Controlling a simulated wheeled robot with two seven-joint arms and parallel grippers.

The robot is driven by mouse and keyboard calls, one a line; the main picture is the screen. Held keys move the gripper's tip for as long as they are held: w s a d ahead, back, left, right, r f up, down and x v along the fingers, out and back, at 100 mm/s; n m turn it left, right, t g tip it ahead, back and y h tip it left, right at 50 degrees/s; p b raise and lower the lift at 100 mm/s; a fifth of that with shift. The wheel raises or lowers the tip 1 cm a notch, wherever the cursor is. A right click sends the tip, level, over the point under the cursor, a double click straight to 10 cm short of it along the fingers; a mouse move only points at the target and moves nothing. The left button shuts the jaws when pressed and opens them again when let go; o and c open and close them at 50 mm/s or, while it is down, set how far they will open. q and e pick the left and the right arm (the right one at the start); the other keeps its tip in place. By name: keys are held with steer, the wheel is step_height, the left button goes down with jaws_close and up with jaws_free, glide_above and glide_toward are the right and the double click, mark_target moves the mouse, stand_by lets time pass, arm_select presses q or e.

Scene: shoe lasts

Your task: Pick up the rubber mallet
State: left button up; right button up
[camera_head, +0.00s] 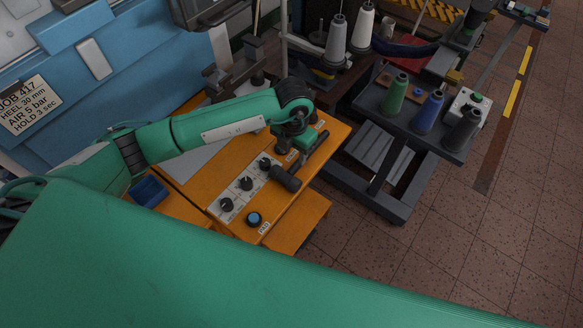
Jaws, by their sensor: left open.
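The rubber mallet, with a thick black head (285,178), appears to lie at the right edge of the orange machine top. Its dark handle seems to run up and to the right, partly hidden by my left gripper. My left gripper (302,149) is at the end of the green arm coming in from the left. It is open and points down at the mallet's handle area. I cannot tell whether the fingers touch the handle. My right gripper is not in view.
The orange machine top (205,190) carries a panel with black knobs (246,184) and a blue button (254,219). A blue tray (148,191) sits at its left. A dark cart (385,125) with thread spools stands to the right. The tiled floor at right is clear.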

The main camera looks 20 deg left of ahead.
mark_target(294, 167)
arm_select(q)
steer(key=shift+f, duration=0.65)
steer(key=shift+s+d+f+p, duration=0.1)
steer(key=shift+f+p, duration=0.1)
steer(key=shift+p, duration=0.15)
steer(key=f, duration=0.1)
steer(key=f+p, duration=0.2)
steer(key=f, duration=0.1)
steer(key=shift+s+d, duration=0.1)
steer(key=shift+s, duration=0.2)
steer(key=shift+f, duration=0.45)
steer(key=shift+c, duration=0.5)
jaws_close()
